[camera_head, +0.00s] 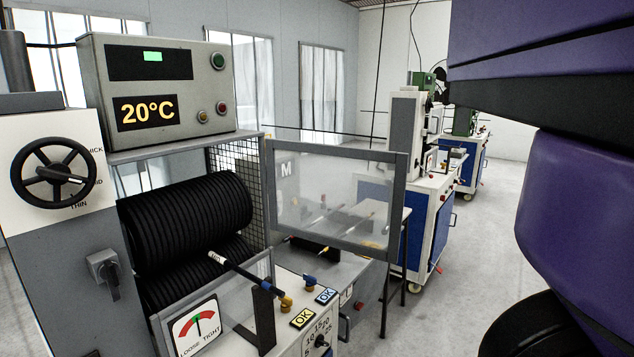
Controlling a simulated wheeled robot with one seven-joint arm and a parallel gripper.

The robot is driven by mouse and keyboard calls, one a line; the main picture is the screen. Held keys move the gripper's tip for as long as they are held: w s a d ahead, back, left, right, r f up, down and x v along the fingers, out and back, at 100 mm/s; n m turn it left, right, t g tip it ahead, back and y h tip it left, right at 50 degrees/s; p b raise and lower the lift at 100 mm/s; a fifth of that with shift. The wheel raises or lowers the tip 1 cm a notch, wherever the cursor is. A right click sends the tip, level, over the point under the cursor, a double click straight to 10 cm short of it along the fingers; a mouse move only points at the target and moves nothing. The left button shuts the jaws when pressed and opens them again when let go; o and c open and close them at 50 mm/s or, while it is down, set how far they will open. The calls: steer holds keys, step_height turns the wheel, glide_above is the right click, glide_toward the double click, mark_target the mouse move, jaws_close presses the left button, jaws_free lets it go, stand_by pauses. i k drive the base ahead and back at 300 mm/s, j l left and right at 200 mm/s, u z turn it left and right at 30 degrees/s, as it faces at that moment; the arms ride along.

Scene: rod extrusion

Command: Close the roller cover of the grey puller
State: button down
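The grey puller (60,255) stands at the left with two black ribbed rollers (190,225), one above the other. The rollers are exposed at the front. A clear panel in a grey frame (398,185), which looks like the roller cover, stands swung out to the right of the rollers, apart from them. Its left edge is near the wire mesh side (237,165). My gripper is not in view. Purple and black parts of my arm fill the right side, apart from the panel.
A control box (215,85) reading 20°C sits above the rollers. A handwheel (53,173), a lever (245,272) and a loose-tight gauge (196,325) are on the puller. Blue and white machines (440,220) stand behind. Grey floor is clear at centre right.

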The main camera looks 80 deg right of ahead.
mark_target(398, 181)
steer(key=k+l+u, duration=0.1)
steer(key=l, duration=0.35)
steer(key=k+l+u, duration=0.1)
steer(key=l, duration=0.35)
steer(key=k+l+u, duration=0.1)
steer(key=l, duration=0.3)
steer(key=k+l+u, duration=0.1)
steer(key=k+l, duration=0.15)
steer(key=l, duration=0.15)
steer(key=k+l+u, duration=0.1)
steer(key=l, duration=0.3)
steer(key=k+l+u, duration=0.1)
steer(key=k+l, duration=0.15)
steer(key=l, duration=0.15)
steer(key=k+l, duration=0.1)
steer(key=l, duration=0.25)
steer(key=k+l, duration=0.1)
steer(key=l, duration=0.25)
steer(key=k+l+u, duration=0.1)
steer(key=l, duration=0.3)
